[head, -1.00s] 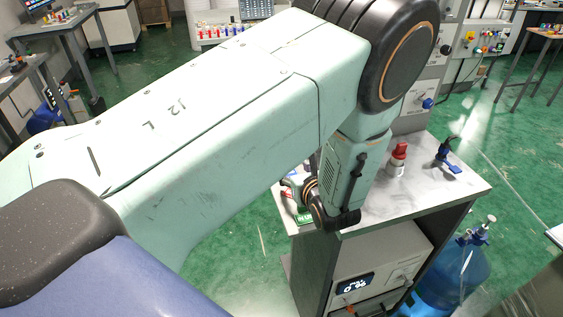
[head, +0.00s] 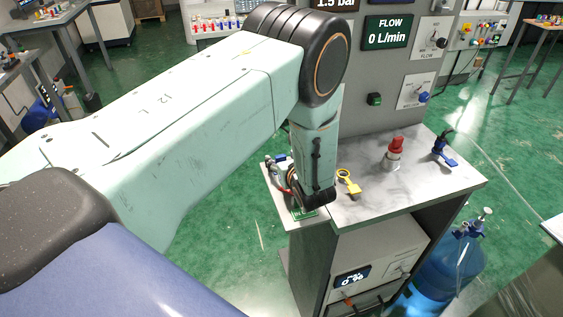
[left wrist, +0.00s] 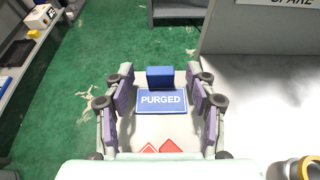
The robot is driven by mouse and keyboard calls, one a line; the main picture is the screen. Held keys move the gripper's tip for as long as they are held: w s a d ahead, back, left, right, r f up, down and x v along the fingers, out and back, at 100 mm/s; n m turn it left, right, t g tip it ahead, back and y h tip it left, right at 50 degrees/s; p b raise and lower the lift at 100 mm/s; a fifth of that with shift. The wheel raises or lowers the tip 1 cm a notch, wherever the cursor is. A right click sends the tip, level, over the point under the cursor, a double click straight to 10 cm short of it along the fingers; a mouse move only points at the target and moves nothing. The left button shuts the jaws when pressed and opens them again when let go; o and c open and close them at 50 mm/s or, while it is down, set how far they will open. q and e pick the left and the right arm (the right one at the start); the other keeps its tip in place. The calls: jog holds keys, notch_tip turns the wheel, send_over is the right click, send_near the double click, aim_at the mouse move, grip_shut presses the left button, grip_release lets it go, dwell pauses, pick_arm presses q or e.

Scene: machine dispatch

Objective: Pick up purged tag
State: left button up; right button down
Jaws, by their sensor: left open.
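The blue purged tag (left wrist: 161,101), with white lettering, lies in the left wrist view between the spread fingers of my left gripper (left wrist: 162,92). The fingers stand on both sides of it, with gaps, and hold nothing. A darker blue block (left wrist: 160,77) is just behind the tag. In the head view my left gripper (head: 284,182) is low over the left end of the bench top, mostly hidden behind my wrist. I cannot make out the tag for sure there. My right gripper is not in view.
On the marble bench top (head: 370,203) stand a yellow tag (head: 348,182), a red-topped fitting (head: 394,152) and a blue-handled item (head: 443,151). A grey panel with a flow display (head: 388,32) rises behind. A blue bottle (head: 445,275) stands on the floor at right.

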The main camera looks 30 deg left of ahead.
pick_arm(q)
jog(key=shift+s+r, duration=0.1)
jog(key=shift+s, duration=0.1)
jog(key=shift+w+f, duration=0.2)
jog(key=shift+w, duration=0.15)
jog(key=c, duration=0.6)
jog(key=shift+s+r, duration=0.15)
jog(key=shift+s, duration=0.15)
jog(key=shift+c, duration=1)
jog(key=shift+w, duration=0.15)
